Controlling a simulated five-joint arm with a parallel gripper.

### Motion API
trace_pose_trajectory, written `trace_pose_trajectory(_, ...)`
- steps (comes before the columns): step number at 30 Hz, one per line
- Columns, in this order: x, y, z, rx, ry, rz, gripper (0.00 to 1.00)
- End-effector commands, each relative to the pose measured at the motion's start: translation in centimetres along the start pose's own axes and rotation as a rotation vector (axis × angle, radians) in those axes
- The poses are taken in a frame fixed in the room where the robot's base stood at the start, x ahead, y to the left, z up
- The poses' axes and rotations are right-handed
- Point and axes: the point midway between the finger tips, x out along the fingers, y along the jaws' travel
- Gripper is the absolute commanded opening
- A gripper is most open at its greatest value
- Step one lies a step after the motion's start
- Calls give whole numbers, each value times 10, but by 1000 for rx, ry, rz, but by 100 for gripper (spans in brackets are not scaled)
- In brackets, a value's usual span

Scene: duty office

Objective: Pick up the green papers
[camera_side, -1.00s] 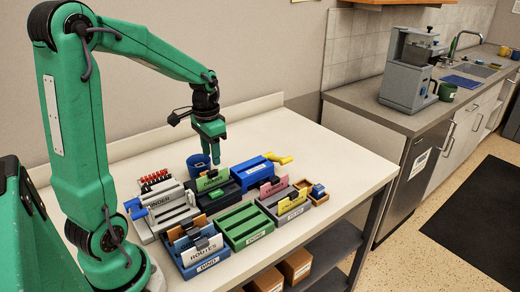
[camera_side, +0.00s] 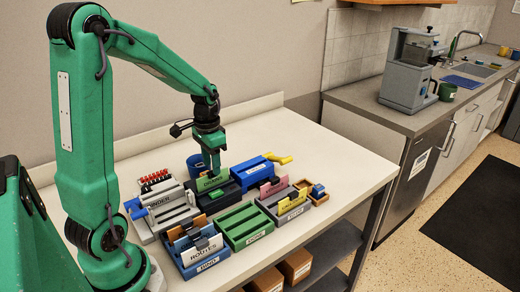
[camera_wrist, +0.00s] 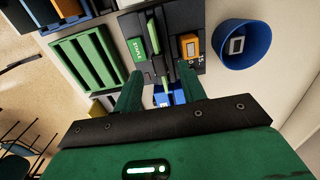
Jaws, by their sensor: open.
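The green papers (camera_side: 212,181) stand upright in a dark tray (camera_side: 229,196) near the middle of the table. In the wrist view the papers (camera_wrist: 154,40) show nearly edge-on as a thin green strip, with a dark piece across their middle. My gripper (camera_side: 211,169) is right above the papers, pointing down. In the wrist view my open gripper (camera_wrist: 160,70) has one finger on each side of the papers' line. I cannot tell whether the fingers touch them.
A blue cup (camera_wrist: 243,45) stands close behind the dark tray. A green slotted tray (camera_side: 243,226) stands in front, and a blue device (camera_side: 254,172) to the right. A grey tray (camera_side: 293,207) with pink and yellow papers is also near. The table's right side is clear.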

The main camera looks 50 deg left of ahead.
Motion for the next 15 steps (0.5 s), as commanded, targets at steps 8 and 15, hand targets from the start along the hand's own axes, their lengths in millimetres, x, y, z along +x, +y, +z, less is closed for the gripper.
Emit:
trace_pose_trajectory(8,31,0,2,0,-4,2,41)
trace_pose_trajectory(15,46,0,1,0,0,0,41)
